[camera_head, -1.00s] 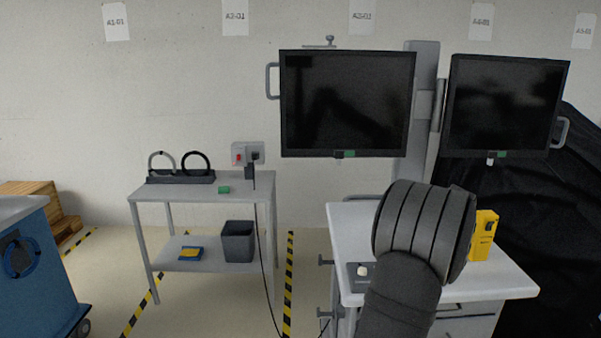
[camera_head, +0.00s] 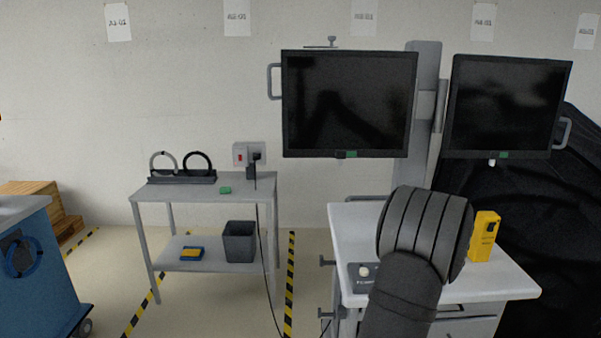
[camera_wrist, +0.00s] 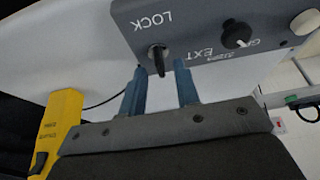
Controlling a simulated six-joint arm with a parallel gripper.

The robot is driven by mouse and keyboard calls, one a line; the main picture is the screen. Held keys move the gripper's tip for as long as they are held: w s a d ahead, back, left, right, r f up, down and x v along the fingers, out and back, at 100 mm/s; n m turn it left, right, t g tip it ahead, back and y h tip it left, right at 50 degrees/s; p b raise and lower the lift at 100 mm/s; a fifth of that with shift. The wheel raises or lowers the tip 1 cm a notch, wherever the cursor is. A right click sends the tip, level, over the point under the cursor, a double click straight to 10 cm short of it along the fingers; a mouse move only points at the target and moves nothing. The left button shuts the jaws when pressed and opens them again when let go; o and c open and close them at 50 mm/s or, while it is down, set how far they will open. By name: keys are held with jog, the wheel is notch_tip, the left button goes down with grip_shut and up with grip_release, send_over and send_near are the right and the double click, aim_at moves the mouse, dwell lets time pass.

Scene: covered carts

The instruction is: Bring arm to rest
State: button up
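My arm reaches over the white cart top in the head view, and its dark wrist hides my gripper there. In the wrist view my gripper (camera_wrist: 158,82) has two blue fingers that stand apart with nothing held between them. A grey control box (camera_wrist: 190,25) is just beyond the fingertips. Its black LOCK switch (camera_wrist: 157,60) shows near the gap between the fingers. A black EXT knob (camera_wrist: 236,34) is further right. Whether a finger touches the box, I cannot tell. The box also shows on the cart in the head view (camera_head: 356,282).
A yellow device (camera_head: 484,237) stands on the cart top (camera_head: 350,225), close to my wrist; it shows in the wrist view (camera_wrist: 62,120). Two monitors (camera_head: 350,105) (camera_head: 508,105) hang above. Black sheeting (camera_head: 540,220) is at right. A grey side table (camera_head: 260,187) stands left, with floor between.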

jog(key=v, duration=1.6)
jog(key=x, duration=1.7)
jog(key=shift+f, duration=0.25)
jog(key=shift+w+m, duration=0.1)
jog(key=shift+m, duration=0.2)
jog(key=shift+a+r+m, duration=0.1)
jog(key=shift+m, duration=0.2)
jog(key=m+h, duration=0.1)
jog(key=m, duration=0.2)
jog(key=shift+h, duration=0.3)
jog(key=shift+a+m+g+h, duration=0.15)
jog(key=shift+m+g+h, duration=0.45)
jog(key=shift+m, duration=1.3)
jog(key=m+g+h, duration=0.1)
jog(key=m, duration=0.3)
jog(key=shift+w+m, duration=0.15)
jog(key=shift+m, duration=0.25)
jog(key=shift+m+g+h, duration=0.4)
jog(key=shift+m+g, duration=0.5)
jog(key=shift+m, duration=1.1)
